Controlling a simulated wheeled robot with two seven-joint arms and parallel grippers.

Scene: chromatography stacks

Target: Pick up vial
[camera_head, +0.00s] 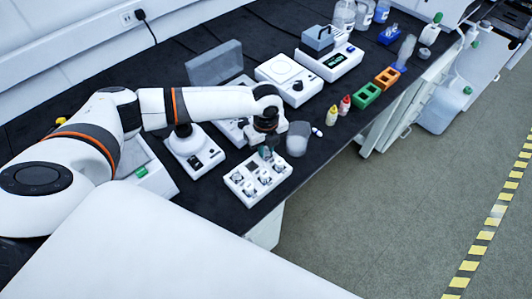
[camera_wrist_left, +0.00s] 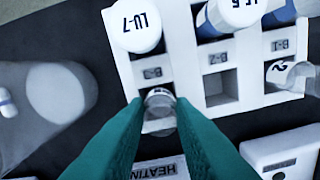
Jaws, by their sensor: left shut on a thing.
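A white vial rack (camera_head: 232,185) stands near the front edge of the dark bench, with several vials in it. In the left wrist view, the rack (camera_wrist_left: 255,75) has labels B-1, B-2 and B-3. My left gripper (camera_head: 266,154) is over the rack's back side. Its teal fingers (camera_wrist_left: 160,118) are shut on a small clear vial (camera_wrist_left: 158,97) beside the B-3 label. The fingers hide part of this vial, and I cannot tell whether it is clear of its slot. A vial marked LU-7 (camera_wrist_left: 137,28) stands close by. My right gripper is not in view.
A grey translucent cup (camera_head: 298,138) stands right beside the rack, close to my gripper. A white device (camera_head: 193,152) is to the left. Yellow and red small bottles (camera_head: 332,115) stand further right. One square slot (camera_wrist_left: 220,85) by B-2 is empty.

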